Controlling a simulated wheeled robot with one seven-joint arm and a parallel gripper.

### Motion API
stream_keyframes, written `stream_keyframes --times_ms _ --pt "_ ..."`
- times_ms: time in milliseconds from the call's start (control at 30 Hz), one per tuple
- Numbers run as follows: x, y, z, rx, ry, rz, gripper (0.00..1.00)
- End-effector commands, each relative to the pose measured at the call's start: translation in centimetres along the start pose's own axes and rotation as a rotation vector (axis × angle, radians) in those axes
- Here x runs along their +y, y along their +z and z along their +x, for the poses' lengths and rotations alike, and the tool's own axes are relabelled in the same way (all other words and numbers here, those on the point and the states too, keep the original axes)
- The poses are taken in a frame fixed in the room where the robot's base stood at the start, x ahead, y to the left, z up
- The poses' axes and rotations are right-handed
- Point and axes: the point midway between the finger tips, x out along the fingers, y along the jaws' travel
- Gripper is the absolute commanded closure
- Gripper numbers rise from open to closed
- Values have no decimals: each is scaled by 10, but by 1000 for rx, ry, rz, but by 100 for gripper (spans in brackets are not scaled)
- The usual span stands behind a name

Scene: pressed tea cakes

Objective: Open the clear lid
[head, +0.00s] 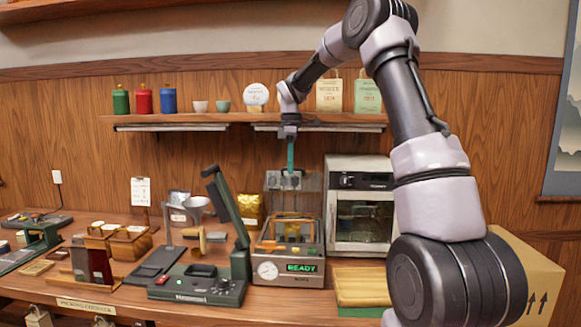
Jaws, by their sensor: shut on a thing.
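A grey machine (312,280) with a round gauge and a green "READY" display stands on the counter. Its clear lid (312,186) is a see-through panel that stands up above the machine's body and looks raised. Golden parts (292,230) show below the lid inside the machine. The exact contact is small and partly hidden.
A dark green press (205,285) with a raised arm stands close on the left. A white oven-like box (360,215) stands close on the right. A wall shelf (240,118) with tins, cups and paper bags runs behind my wrist. A cardboard box (540,280) is at right.

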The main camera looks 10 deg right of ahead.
Motion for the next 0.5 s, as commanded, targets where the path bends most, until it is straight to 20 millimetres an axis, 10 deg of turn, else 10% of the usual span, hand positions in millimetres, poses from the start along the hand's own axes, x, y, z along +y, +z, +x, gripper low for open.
stream_keyframes --times_ms 200,233,500 --pt "2 4 4 -6 -2 2 100" --pt "2 4 4 -6 -2 2 74" --pt "1 2 2 -3 -1 1 73"
